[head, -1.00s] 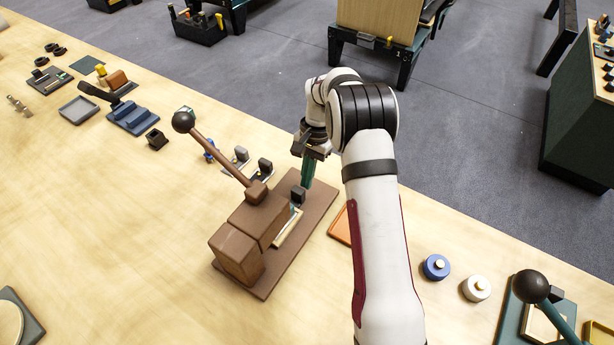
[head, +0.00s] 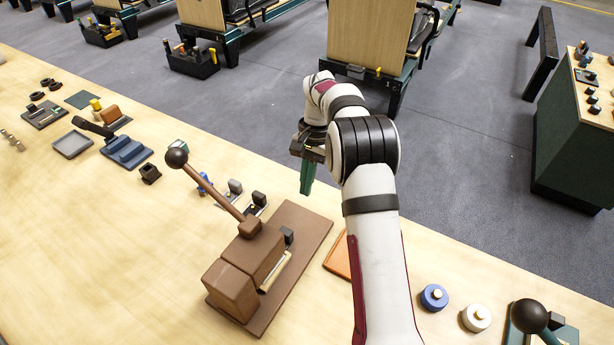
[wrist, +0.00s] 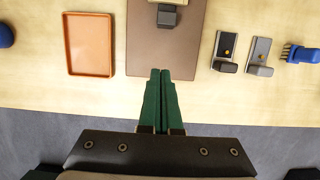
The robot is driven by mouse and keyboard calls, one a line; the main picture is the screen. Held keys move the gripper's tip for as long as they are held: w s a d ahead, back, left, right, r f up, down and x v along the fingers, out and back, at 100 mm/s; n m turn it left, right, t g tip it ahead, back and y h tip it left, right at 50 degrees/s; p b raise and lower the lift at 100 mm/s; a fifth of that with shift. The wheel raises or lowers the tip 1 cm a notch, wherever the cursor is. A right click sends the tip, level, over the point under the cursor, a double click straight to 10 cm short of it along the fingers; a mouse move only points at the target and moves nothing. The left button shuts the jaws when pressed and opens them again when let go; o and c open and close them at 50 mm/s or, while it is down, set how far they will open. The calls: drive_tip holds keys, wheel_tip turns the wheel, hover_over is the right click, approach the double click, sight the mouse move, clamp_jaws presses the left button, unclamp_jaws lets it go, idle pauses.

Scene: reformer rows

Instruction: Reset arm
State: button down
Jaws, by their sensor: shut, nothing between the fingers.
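My gripper (head: 307,190) has green fingers that point down, and it is raised above the far edge of the bench in the head view. Its fingers are shut and empty; in the wrist view the fingertips (wrist: 160,72) lie side by side. Below and nearer stands a brown lever device (head: 244,262) on a flat brown base. Its lever (head: 208,186) has a dark ball knob and leans up to the left. In the wrist view the base (wrist: 160,50) shows just ahead of the fingertips, apart from them by height.
An orange tray (wrist: 90,45) lies beside the brown base. Two small brackets (wrist: 225,50) and a blue brush (wrist: 300,54) are on its other side. A blue round piece (head: 434,297) and a white one (head: 476,317) sit further right. Grey floor lies beyond the bench edge.

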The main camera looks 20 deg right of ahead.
drive_tip(key=s+a+r+n+t, duration=0.1)
drive_tip(key=s+a+r, duration=0.1)
drive_tip(key=s+r, duration=0.6)
drive_tip(key=s+a+r+n, duration=0.1)
drive_tip(key=s+a+r, duration=0.2)
drive_tip(key=s+r, duration=0.45)
drive_tip(key=s+f, duration=0.2)
drive_tip(key=s, duration=0.7)
drive_tip(key=s+a+f+n, duration=0.1)
drive_tip(key=s+f, duration=0.2)
drive_tip(key=s, duration=0.7)
drive_tip(key=shift+s+a+f+t, duration=0.2)
drive_tip(key=shift+a+f+t, duration=0.1)
drive_tip(key=shift+t, duration=0.1)
